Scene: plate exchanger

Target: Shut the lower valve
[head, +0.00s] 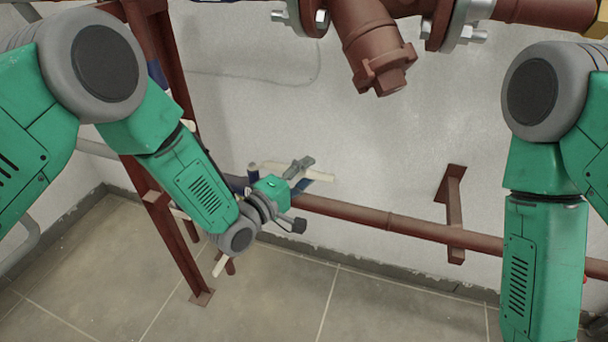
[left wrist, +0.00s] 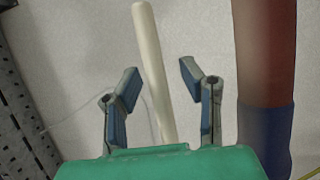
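My left gripper (head: 303,175) is low over the red-brown lower pipe (head: 350,212), in front of the wall. A cream lever handle (head: 320,176), apparently of the lower valve, shows at its fingertips. In the left wrist view, the fingers of the left gripper (left wrist: 159,76) are spread apart. The cream lever (left wrist: 150,50) runs up between them and past the tips, with gaps on both sides. The valve body is hidden behind my left arm in the head view. My right gripper is out of view; only its arm shows at the right.
A red-brown upright frame (head: 160,200) stands behind my left arm. A wall bracket (head: 453,210) supports the pipe at right. A large flanged fitting (head: 370,45) hangs at the top. A vertical pipe with a blue band (left wrist: 264,130) is right of the gripper. The tiled floor is open.

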